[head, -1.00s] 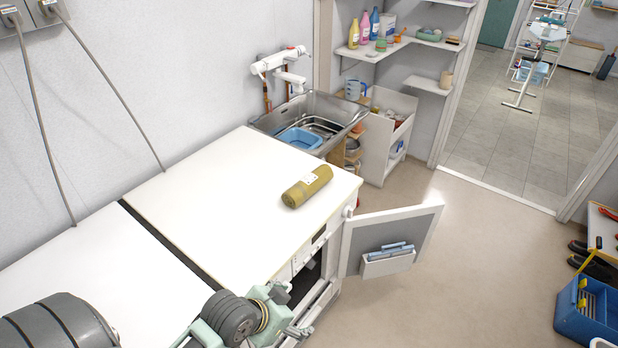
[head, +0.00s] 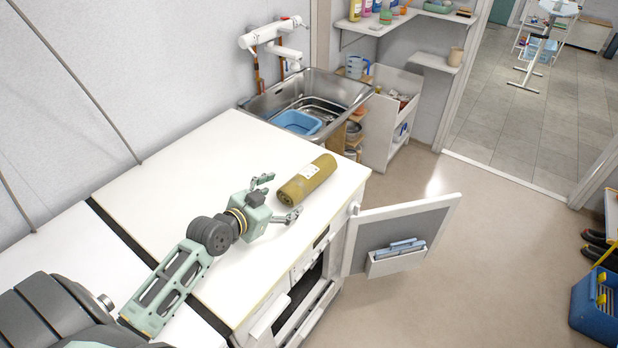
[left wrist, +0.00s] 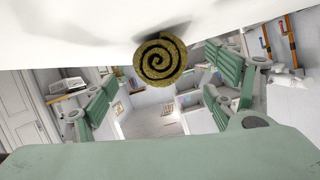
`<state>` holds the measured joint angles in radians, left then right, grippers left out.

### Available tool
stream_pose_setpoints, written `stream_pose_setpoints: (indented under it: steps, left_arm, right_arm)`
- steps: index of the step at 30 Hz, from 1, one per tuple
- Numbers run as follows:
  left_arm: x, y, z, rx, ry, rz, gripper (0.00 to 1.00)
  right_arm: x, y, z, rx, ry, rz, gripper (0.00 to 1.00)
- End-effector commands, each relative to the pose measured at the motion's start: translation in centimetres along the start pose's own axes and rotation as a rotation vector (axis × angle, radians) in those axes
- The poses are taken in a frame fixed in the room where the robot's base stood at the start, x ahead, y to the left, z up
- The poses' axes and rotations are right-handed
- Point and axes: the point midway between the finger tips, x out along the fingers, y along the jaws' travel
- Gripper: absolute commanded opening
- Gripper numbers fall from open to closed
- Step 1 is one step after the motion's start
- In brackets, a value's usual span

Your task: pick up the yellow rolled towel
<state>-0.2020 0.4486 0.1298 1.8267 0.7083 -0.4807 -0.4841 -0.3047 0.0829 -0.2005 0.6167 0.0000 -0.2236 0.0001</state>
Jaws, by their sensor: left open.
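The yellow-brown rolled towel (head: 307,182) lies on the white worktop (head: 180,163) close to its right edge, with a small white label on it. In the left wrist view the towel (left wrist: 160,60) shows its spiral end, centred between my fingers and apart from them. My left gripper (head: 277,198) is open and empty just left of the towel's near end, with its fingers spread toward it. In the left wrist view the two green fingers stand wide on either side. My right gripper is not in view.
A metal sink (head: 312,98) holding a blue basin (head: 297,122) lies beyond the worktop. An open cabinet door (head: 402,238) stands out to the right below the worktop edge. A blue toolbox (head: 598,305) is on the floor at far right.

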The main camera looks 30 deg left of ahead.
Motion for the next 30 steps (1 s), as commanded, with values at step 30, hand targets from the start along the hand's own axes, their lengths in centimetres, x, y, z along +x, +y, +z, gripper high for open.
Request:
stream_pose_setpoints:
  steps: [30]
  left_arm:
    - [4.7, 0.3, 0.1, 0.0, -0.002, 0.0, 0.46]
  right_arm:
    - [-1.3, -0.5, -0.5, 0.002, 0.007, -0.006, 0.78]
